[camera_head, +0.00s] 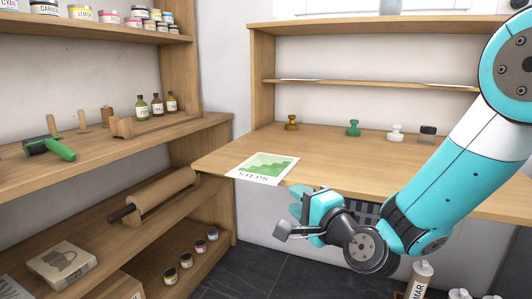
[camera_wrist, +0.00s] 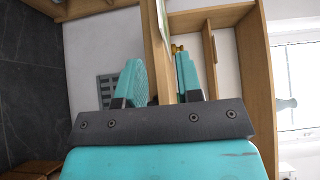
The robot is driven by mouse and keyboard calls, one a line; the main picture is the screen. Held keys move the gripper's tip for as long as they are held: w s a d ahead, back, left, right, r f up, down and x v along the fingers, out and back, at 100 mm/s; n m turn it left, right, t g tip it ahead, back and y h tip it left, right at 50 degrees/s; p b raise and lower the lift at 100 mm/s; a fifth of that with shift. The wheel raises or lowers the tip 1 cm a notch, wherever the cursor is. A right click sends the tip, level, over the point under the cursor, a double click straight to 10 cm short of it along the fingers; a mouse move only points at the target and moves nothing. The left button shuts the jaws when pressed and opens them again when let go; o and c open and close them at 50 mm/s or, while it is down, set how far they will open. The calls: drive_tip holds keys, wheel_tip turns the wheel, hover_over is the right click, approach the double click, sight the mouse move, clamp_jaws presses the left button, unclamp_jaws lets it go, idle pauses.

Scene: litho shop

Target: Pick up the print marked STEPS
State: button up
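The print marked STEPS (camera_head: 263,168) is a white sheet with a green stepped picture. It lies flat on the front left corner of the wooden table (camera_head: 330,158), its lower edge at or slightly past the table's front edge. My gripper (camera_head: 298,200) is just in front of that edge, to the right of and lower than the print in the head view. In the wrist view my gripper (camera_wrist: 161,78) is open, with teal fingers apart and the table board's edge showing between them. A thin sliver, perhaps the print, shows at the top there. Nothing is held.
Several stamps, including a brown one (camera_head: 291,122) and a green one (camera_head: 353,128), stand farther back on the table. A grey vent (camera_wrist: 107,88) is on the wall below.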

drive_tip(key=p+x, duration=0.2)
drive_tip(key=x, duration=0.6)
drive_tip(key=shift+p, duration=0.35)
clamp_jaws()
